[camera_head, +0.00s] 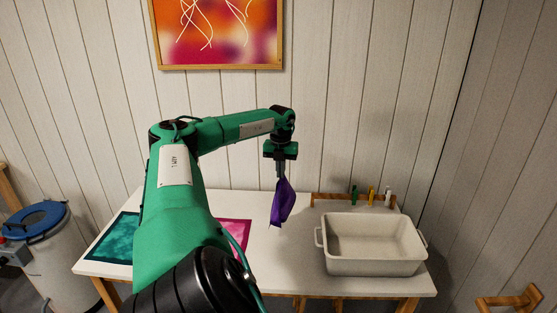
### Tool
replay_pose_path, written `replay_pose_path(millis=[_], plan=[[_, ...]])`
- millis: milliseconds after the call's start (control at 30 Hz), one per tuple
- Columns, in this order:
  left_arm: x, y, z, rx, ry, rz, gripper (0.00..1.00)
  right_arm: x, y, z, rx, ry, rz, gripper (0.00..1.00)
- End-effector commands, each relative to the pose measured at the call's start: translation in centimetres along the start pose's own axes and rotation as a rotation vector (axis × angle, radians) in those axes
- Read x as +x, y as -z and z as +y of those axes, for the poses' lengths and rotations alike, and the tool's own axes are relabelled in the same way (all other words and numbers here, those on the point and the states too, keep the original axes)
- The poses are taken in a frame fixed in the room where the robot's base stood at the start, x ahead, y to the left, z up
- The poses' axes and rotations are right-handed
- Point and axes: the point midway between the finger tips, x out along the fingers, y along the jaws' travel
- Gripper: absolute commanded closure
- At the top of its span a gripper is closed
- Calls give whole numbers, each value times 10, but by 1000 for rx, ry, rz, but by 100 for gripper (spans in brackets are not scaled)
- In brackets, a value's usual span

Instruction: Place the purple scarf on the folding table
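The purple scarf (284,203) hangs bunched and pointed below my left gripper (282,180). The gripper points down and its fingers are shut on the scarf's upper part, partly hidden by the cloth. The scarf is in front of the back wall and over the middle of a white table (276,257). I cannot tell exactly how far its lower tip is above the tabletop. I cannot tell from this view whether this white table is the folding table. My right gripper is not in view.
A teal cloth (112,243) and a magenta cloth (235,236) lie on the table's left half, partly behind my arm. A white basin (372,247) stands at right, before a wooden rack (334,201) with small bottles. A blue-lidded drum (40,255) stands at far left.

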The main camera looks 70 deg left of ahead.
Motion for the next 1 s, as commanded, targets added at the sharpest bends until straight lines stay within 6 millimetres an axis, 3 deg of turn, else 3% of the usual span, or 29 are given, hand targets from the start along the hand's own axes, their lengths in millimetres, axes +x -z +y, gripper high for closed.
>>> replay_pose_path(millis=[367, 767, 1000], plan=[[0, 0, 0, 0, 0, 0, 100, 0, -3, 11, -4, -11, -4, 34], [0, 0, 0, 1, 0, 1, 100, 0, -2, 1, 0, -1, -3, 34], [1, -2, -18, 44, 4, 2, 100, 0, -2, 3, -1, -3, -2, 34]])
